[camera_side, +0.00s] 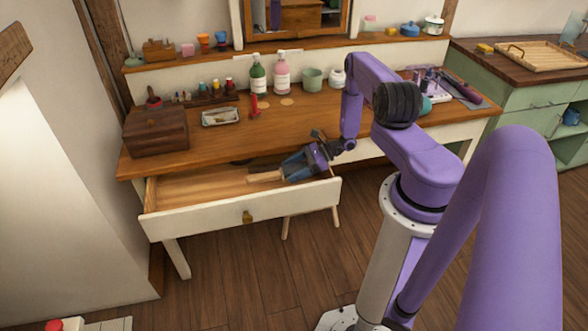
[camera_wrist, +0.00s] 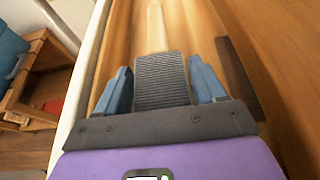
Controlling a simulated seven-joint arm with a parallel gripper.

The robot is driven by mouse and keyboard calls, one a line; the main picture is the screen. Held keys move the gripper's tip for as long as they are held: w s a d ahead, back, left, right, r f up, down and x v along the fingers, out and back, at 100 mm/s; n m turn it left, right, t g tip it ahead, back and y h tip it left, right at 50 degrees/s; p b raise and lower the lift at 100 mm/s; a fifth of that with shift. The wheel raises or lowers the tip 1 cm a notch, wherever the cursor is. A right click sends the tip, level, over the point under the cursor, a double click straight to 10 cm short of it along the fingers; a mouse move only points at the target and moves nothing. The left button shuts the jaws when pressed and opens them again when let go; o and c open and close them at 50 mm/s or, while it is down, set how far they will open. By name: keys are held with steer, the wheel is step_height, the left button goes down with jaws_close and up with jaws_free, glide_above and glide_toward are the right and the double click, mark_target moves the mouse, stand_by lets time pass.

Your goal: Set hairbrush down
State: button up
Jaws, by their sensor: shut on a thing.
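The hairbrush (camera_side: 265,177) is pale wood, and its end sticks out to the left of my gripper in the side view. In the wrist view its grey ribbed part (camera_wrist: 162,82) lies between my two blue fingers, with the pale wooden part beyond. My gripper (camera_side: 289,167) is shut on the hairbrush, inside the outline of the open drawer (camera_side: 200,192). The wrist view also shows my gripper (camera_wrist: 162,88) over the wooden drawer floor. I cannot tell whether the brush touches that floor. The fingers hide part of the brush.
The drawer's white front (camera_side: 243,210) stands out below the dressing table (camera_side: 180,158). The tabletop edge is close behind my gripper. A wooden box (camera_side: 155,131), a small tray (camera_side: 220,117) and bottles (camera_side: 258,76) stand on top. The drawer's left part looks clear.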

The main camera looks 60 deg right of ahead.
steer(key=shift+f, duration=0.6)
steer(key=o, duration=1.2)
steer(key=shift+r, duration=0.1)
